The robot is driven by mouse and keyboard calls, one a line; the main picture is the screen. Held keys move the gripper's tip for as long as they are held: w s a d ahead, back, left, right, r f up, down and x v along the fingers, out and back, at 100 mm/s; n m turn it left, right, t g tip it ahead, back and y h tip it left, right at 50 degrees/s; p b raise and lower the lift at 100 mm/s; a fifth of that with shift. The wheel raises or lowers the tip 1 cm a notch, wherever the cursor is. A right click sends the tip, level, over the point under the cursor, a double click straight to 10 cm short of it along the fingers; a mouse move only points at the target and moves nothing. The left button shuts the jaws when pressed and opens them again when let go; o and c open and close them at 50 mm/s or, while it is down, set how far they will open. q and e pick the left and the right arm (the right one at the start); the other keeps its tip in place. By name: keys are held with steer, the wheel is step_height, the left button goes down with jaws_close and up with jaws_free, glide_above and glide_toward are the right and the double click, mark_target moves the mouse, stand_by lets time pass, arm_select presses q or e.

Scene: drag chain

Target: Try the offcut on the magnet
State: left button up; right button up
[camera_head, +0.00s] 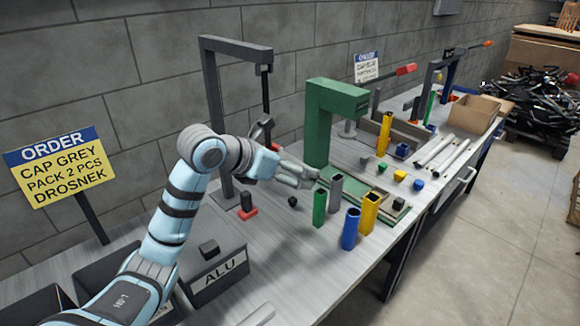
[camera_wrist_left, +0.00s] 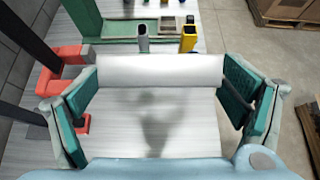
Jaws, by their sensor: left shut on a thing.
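My left gripper (camera_head: 298,176) is over the bench, in front of the green press-like stand. In the left wrist view my left gripper (camera_wrist_left: 160,92) is shut on a pale silvery metal piece, the offcut (camera_wrist_left: 160,71), which spans between the green finger pads. The offcut cannot be made out in the head view. A red horseshoe shape, seemingly the magnet (camera_wrist_left: 62,60), is left of the gripper in the wrist view, apart from the offcut. In the head view the magnet (camera_head: 262,130) is partly hidden near the hanging rod of a grey gantry. My right gripper is not in view.
The grey gantry (camera_head: 211,95) and green stand (camera_head: 320,125) rise beside my arm. Green (camera_head: 319,206), grey, blue and yellow upright tubes stand near the bench's front edge. A bin marked ALU (camera_head: 218,278) is at the near end. Coloured caps and a cardboard box (camera_head: 473,113) are farther along.

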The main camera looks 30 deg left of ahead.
arm_select(q)
steer(key=shift+a, duration=0.2)
stand_by(0.5)
steer(key=shift+w+a, duration=0.2)
steer(key=shift+a, duration=0.2)
steer(key=shift+s+d+r+p, duration=0.1)
steer(key=shift+s+d+p, duration=0.2)
steer(key=shift+d, duration=0.45)
steer(key=shift+s+d+r+p, duration=0.1)
steer(key=shift+s+d+p, duration=0.2)
steer(key=shift+d, duration=0.4)
stand_by(2.7)
steer(key=shift+s+d+r+p, duration=0.2)
steer(key=shift+d+p, duration=0.25)
steer(key=shift+d, duration=0.2)
steer(key=shift+s+d+r+p, duration=0.1)
steer(key=shift+s+d+p, duration=0.05)
steer(key=shift+d+p, duration=0.4)
stand_by(1.5)
